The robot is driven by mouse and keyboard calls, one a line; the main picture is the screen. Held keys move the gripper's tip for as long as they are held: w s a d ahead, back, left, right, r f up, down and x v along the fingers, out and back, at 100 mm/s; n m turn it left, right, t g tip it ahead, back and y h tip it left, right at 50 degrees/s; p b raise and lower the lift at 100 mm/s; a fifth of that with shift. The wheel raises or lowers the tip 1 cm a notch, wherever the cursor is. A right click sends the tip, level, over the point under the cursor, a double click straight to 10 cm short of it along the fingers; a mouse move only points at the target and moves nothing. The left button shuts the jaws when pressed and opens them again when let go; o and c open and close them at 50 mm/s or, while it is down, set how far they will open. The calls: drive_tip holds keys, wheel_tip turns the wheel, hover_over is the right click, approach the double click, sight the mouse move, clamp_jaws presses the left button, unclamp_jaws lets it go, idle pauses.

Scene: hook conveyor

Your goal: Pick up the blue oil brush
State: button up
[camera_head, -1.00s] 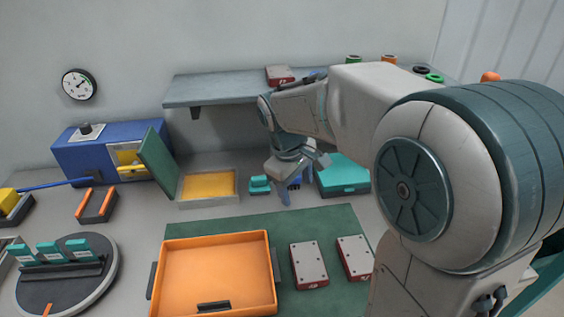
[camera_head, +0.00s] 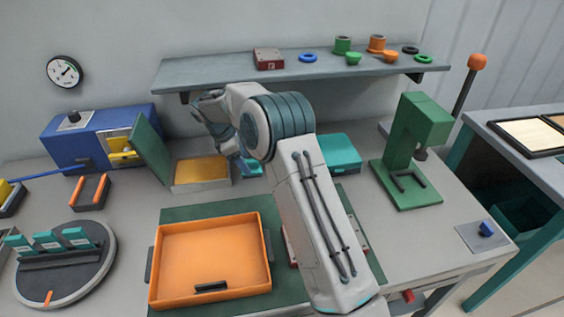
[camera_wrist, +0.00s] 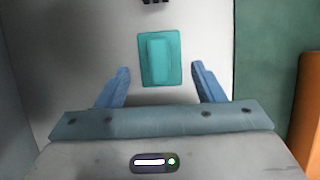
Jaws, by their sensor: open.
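A thin blue rod (camera_head: 48,178), the only thing here that looks like a blue brush handle, lies at the far left in front of the blue box. Its bristles cannot be made out. My gripper (camera_wrist: 160,78) is open and empty, with two blue fingers apart. It points down over a small teal block with a raised ridge (camera_wrist: 160,58), which appears between and beyond the fingertips. In the head view my gripper (camera_head: 234,152) is partly hidden behind my arm, well to the right of the rod.
A blue box (camera_head: 95,140), a green panel (camera_head: 151,148) and a yellow-floored tray (camera_head: 203,185) stand near the gripper. A grey shelf (camera_head: 215,72) hangs above. An orange tray (camera_head: 208,255), a turntable (camera_head: 98,272) and a green press (camera_head: 405,150) occupy the bench.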

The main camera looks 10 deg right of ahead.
drive_tip(key=d+p, duration=0.1)
drive_tip(key=d, duration=0.6)
drive_tip(key=shift+d, duration=0.2)
drive_tip(key=d+p, duration=0.1)
drive_tip(key=d, duration=0.1)
drive_tip(key=d+f+p, duration=0.1)
drive_tip(key=d, duration=0.1)
drive_tip(key=shift+d, duration=0.4)
drive_tip(key=shift+a, duration=0.1)
drive_tip(key=c, duration=1.1)
